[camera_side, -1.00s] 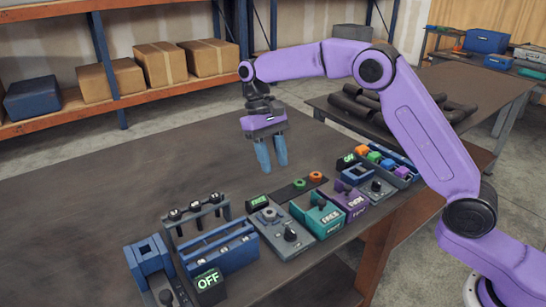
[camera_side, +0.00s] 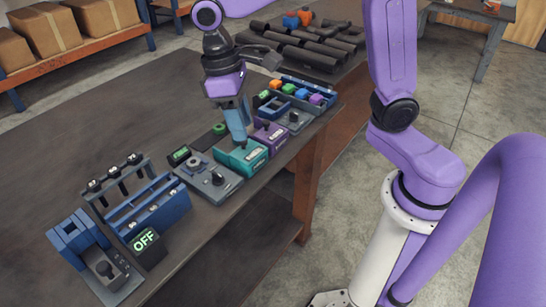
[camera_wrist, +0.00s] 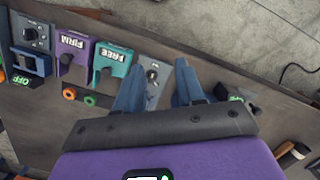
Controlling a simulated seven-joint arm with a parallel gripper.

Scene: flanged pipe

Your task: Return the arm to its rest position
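My gripper (camera_side: 237,128) hangs above the bench (camera_side: 70,150) in the side view, fingers pointing down, over or just behind the teal block marked FREE (camera_side: 243,160). In the wrist view my gripper (camera_wrist: 157,66) shows two blue fingers spread apart. Nothing is between them but the grey panel with a knob (camera_wrist: 153,82), which lies below. The exact height over the bench is hard to tell. The rest position is not marked in either view.
A purple block (camera_side: 270,132) marked FIRM and a blue tray of coloured blocks (camera_side: 322,104) stand right of the teal block. A blue holder (camera_side: 150,210), a small rack (camera_side: 120,182) and an OFF sign (camera_side: 146,241) are at left. Dark pipes (camera_side: 300,57) lie behind.

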